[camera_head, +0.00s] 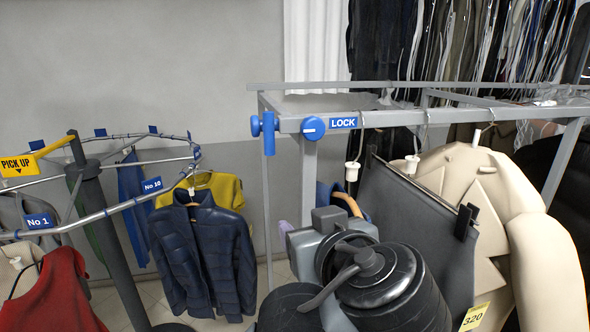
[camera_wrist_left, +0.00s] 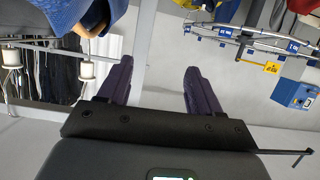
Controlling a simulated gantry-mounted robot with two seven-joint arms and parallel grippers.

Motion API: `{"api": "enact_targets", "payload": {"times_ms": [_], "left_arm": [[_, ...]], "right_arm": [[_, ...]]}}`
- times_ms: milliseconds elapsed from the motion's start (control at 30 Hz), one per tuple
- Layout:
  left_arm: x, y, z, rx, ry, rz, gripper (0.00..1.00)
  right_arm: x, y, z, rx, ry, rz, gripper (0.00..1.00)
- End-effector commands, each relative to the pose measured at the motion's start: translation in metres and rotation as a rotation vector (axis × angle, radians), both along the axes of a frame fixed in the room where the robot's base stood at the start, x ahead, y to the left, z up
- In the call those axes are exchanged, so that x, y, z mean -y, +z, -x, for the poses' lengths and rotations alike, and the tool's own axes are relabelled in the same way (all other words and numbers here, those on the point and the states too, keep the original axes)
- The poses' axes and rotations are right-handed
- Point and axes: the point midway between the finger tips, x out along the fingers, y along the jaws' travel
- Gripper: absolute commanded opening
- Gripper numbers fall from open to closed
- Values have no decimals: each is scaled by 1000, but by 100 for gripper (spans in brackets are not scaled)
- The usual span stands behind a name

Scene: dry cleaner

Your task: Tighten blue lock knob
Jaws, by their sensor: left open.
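The blue round lock knob (camera_head: 313,128) sits on the front rail of the grey rack, left of a blue LOCK label (camera_head: 343,122). Its face carries a white mark. Another blue knob with a hanging blue cylinder (camera_head: 268,135) is at the rack's left corner. My left gripper is below the knobs, mostly hidden behind my own arm in the head view; a purple fingertip (camera_head: 284,230) shows. In the left wrist view the two dark purple fingers (camera_wrist_left: 160,85) are apart with nothing between them. The knob cannot be made out there. My right gripper is not in view.
A grey post (camera_wrist_left: 146,35) rises beyond the fingers in the left wrist view. A blue garment on a wooden hanger (camera_wrist_left: 75,15) is close by. Dark and beige clothes (camera_head: 480,200) hang at the right. A conveyor rail (camera_head: 110,208) with a navy jacket (camera_head: 203,255) stands left.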

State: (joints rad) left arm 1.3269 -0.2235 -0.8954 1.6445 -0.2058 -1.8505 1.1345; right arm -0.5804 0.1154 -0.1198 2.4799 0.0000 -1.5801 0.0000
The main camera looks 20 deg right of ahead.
Motion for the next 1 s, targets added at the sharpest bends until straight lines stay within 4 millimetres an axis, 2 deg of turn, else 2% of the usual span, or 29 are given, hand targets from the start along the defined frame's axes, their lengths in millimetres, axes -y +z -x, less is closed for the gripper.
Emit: {"api": "enact_targets", "payload": {"times_ms": [33, 100, 200, 333, 467, 567, 1000], "left_arm": [[7, 27, 12, 71, -9, -10, 64], [12, 57, 27, 146, -19, -18, 64], [17, 91, 46, 230, -27, -22, 64], [18, 119, 62, 297, -30, -22, 64], [18, 132, 64, 324, -30, -23, 64], [18, 135, 57, 327, -28, -24, 64], [22, 136, -11, 324, -28, -23, 64]], "right_arm": [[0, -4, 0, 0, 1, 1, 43], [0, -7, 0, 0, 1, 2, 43], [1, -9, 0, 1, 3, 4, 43], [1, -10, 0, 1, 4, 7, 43], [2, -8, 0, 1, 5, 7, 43], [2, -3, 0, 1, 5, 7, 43], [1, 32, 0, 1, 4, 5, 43]]}}
